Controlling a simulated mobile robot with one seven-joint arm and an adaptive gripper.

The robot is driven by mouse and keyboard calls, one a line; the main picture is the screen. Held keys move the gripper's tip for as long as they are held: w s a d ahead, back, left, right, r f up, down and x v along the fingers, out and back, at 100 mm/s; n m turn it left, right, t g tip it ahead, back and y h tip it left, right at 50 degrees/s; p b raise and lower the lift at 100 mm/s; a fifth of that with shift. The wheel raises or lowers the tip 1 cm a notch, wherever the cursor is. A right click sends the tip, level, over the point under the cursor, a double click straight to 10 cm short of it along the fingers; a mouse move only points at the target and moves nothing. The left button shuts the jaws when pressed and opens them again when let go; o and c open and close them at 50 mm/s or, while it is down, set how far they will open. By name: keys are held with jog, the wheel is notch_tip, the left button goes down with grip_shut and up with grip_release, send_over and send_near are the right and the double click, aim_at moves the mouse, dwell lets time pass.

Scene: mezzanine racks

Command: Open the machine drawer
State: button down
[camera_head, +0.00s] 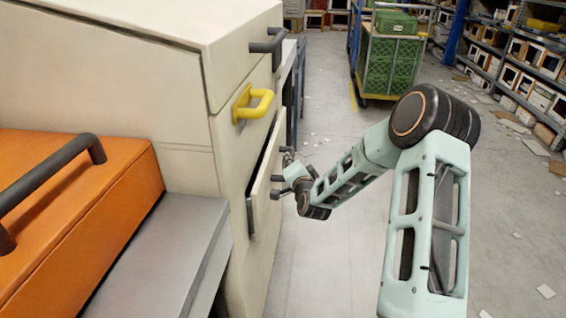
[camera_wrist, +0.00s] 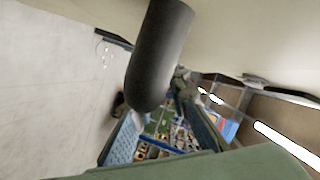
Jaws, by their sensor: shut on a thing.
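The machine (camera_head: 185,165) is a cream cabinet on the left of the head view. Its drawer (camera_head: 264,190) has a cream front that stands a little out from the body, with a dark gap along its edge. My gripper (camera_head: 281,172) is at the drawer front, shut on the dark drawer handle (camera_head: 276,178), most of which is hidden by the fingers. In the wrist view a thick dark rounded bar (camera_wrist: 160,55) fills the upper middle, close to the camera; I cannot tell for sure which part it is.
A yellow handle (camera_head: 252,103) and a dark handle (camera_head: 268,46) are higher on the machine. An orange box (camera_head: 110,190) is at the left above a grey ledge (camera_head: 165,260). Green crates (camera_head: 392,65) stand on a cart at the back. Floor right of the drawer is mostly clear, with scattered paper.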

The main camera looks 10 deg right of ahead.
jog(key=s+d, duration=0.3)
jog(key=d, duration=0.8)
jog(key=s+d+p, duration=0.1)
jog(key=s+d, duration=0.3)
jog(key=d, duration=0.7)
jog(key=shift+s, duration=0.15)
jog(key=c, duration=1.8)
grip_release()
jog(key=shift+c, duration=0.2)
jog(key=v, duration=1.2)
jog(key=shift+d, duration=0.1)
